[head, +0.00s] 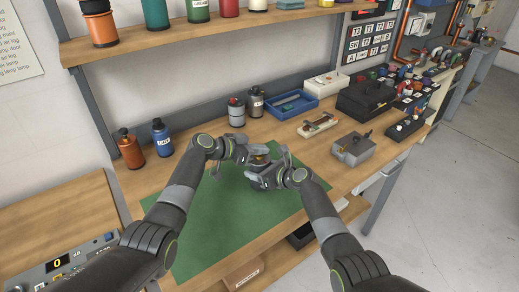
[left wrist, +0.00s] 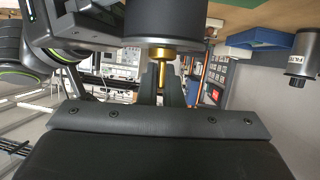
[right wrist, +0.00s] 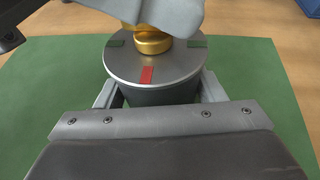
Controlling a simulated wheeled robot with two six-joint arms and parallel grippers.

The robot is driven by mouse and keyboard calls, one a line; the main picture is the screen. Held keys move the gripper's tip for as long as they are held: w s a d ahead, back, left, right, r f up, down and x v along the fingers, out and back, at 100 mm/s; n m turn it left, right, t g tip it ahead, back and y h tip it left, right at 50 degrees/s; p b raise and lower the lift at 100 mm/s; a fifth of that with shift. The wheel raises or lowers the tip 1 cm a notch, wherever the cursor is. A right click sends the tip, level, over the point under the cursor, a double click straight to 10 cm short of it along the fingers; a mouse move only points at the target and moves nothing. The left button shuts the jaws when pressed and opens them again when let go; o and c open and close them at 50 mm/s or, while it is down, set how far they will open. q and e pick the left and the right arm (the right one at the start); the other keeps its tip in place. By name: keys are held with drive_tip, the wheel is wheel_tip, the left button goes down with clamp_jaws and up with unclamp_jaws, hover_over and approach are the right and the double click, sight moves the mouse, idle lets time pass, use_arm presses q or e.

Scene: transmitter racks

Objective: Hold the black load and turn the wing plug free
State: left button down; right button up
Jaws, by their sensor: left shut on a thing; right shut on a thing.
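The black load (right wrist: 160,96) is a dark cylinder with a silver top, one red mark and two green marks. My right gripper (right wrist: 155,88) is shut around its sides, above the green mat. The gold wing plug (right wrist: 146,40) is at the centre of the silver top. My left gripper (left wrist: 163,72) is shut on the plug, which also shows in the left wrist view (left wrist: 163,55) beside the load (left wrist: 160,22). A grey part of my left gripper hides the plug's upper end in the right wrist view. In the head view, my left gripper (head: 246,153) and right gripper (head: 264,172) meet over the mat.
The green mat (head: 205,235) covers the bench front. Orange (head: 130,149) and blue (head: 161,138) bottles stand at back left, two canisters (head: 237,112) behind my grippers. A grey box (head: 351,148), a blue tray (head: 291,105) and a black case (head: 364,98) lie right.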

use_arm(q)
drive_tip(key=shift+n+t+y, duration=0.3)
drive_tip(key=shift+n+t, duration=0.1)
drive_tip(key=shift+n, duration=0.2)
use_arm(e)
drive_tip(key=shift+f, duration=0.1)
use_arm(q)
drive_tip(key=shift+s, duration=0.1)
drive_tip(key=c, duration=1.6)
unclamp_jaws()
drive_tip(key=v, duration=1.2)
use_arm(e)
drive_tip(key=o, duration=1.3)
drive_tip(key=shift+o, duration=0.2)
